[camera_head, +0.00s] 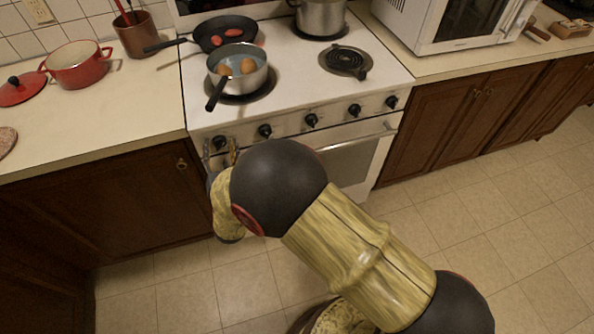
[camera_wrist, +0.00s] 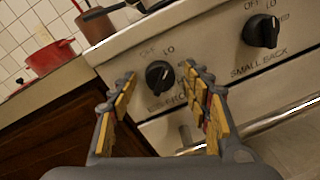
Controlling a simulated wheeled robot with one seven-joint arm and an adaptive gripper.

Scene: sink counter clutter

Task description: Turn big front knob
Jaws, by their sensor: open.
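The leftmost black stove knob (camera_head: 219,142) is on the front panel of the white stove. My gripper (camera_head: 221,151) is open at the left end of the panel. Its fingers (camera_wrist: 158,79) lie on either side of the knob in the picture; I cannot tell whether they touch it.
A second knob (camera_wrist: 262,31), labelled SMALL BACK, is to the right. The oven handle (camera_head: 358,139) runs below the panel. A saucepan with eggs (camera_head: 232,74) and a black frying pan (camera_head: 213,40) are on the stove. A red pot (camera_head: 77,70) stands on the left counter.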

